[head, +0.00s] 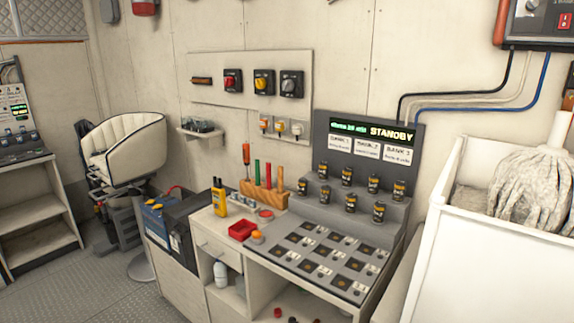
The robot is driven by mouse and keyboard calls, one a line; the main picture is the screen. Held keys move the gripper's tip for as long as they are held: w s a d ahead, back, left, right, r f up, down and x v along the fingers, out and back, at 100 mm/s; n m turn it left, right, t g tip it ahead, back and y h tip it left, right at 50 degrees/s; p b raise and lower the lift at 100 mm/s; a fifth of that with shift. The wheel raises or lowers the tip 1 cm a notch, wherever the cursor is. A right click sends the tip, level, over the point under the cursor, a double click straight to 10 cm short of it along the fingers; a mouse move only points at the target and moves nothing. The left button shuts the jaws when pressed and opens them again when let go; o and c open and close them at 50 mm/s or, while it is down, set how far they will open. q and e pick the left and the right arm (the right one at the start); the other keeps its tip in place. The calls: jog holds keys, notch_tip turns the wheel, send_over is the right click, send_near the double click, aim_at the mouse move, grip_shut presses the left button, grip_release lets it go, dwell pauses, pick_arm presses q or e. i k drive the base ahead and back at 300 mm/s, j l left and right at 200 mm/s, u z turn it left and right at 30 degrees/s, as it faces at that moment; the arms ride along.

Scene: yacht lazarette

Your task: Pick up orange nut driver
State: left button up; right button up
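A tool with an orange handle (246,154), which looks like the orange nut driver, stands upright at the left end of a wooden tool block (262,197) on the workbench. Its lower part is hard to make out at this size. Neither of my grippers is in view.
A yellow handheld device (219,198), a red tray (243,230) and an orange button (257,237) are in front of the block. A grey control panel (322,252) with batteries stands right. A white bin (475,250) with a mop is far right; a white seat (124,148) is left.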

aim_at(246, 152)
jog(key=i+j+z, duration=0.1)
jog(key=z, duration=0.25)
jog(key=j+z, duration=0.5)
jog(key=z, duration=0.15)
jog(key=j+z, duration=0.45)
jog(key=j, duration=1.05)
jog(key=k+j+z, duration=0.1)
jog(key=j, duration=0.45)
jog(key=k+j, duration=0.1)
jog(key=j, duration=0.45)
jog(key=j+z, duration=0.1)
jog(key=j, duration=0.45)
jog(key=k, duration=0.05)
